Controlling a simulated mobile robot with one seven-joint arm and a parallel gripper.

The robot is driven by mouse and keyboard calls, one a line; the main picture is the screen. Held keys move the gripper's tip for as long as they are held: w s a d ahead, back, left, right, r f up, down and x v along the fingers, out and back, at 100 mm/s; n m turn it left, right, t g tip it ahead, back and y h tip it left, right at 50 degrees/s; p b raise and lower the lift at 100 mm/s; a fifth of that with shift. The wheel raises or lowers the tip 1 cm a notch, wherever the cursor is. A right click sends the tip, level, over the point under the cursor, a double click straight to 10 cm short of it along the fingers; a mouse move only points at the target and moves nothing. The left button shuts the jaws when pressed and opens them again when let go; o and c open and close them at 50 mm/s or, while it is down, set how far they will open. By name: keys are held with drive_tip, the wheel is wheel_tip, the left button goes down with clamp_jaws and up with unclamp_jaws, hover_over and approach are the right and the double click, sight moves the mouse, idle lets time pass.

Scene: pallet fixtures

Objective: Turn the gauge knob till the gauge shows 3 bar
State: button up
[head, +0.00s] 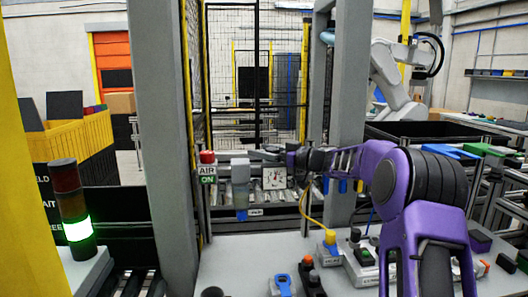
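The face is too small to read a pressure. Left of it hangs a grey air unit (240,170) with a blue-tinted bowl below. My purple arm reaches in from the right, and my gripper (266,153) is at the height of the unit's top, just above the gauge. I cannot tell whether its fingers are open or touch anything. I cannot make out the gauge knob separately; the gripper may cover it.
A red knob (207,157) sits over a green-lettered "AIR ON" sign (207,175) left of the unit. Grey posts (168,110) flank the area. A signal tower (72,205) glows green at left. Several connectors and switches stand on the grey table (235,265) in front.

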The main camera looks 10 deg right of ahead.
drive_tip(key=v, duration=1.7)
drive_tip(key=shift+s+d+b, duration=0.15)
drive_tip(key=shift+s+b, duration=0.05)
drive_tip(key=shift+b, duration=0.1)
drive_tip(key=s+a+m+t+h+b, duration=0.3)
drive_tip(key=s+a+m+t+h, duration=0.25)
drive_tip(key=s+h, duration=0.2)
drive_tip(key=shift+m, duration=0.25)
drive_tip(key=x, duration=1.2)
drive_tip(key=f+x, duration=0.1)
drive_tip(key=x, duration=0.5)
drive_tip(key=shift+w+d, duration=0.1)
drive_tip(key=shift+d, duration=0.15)
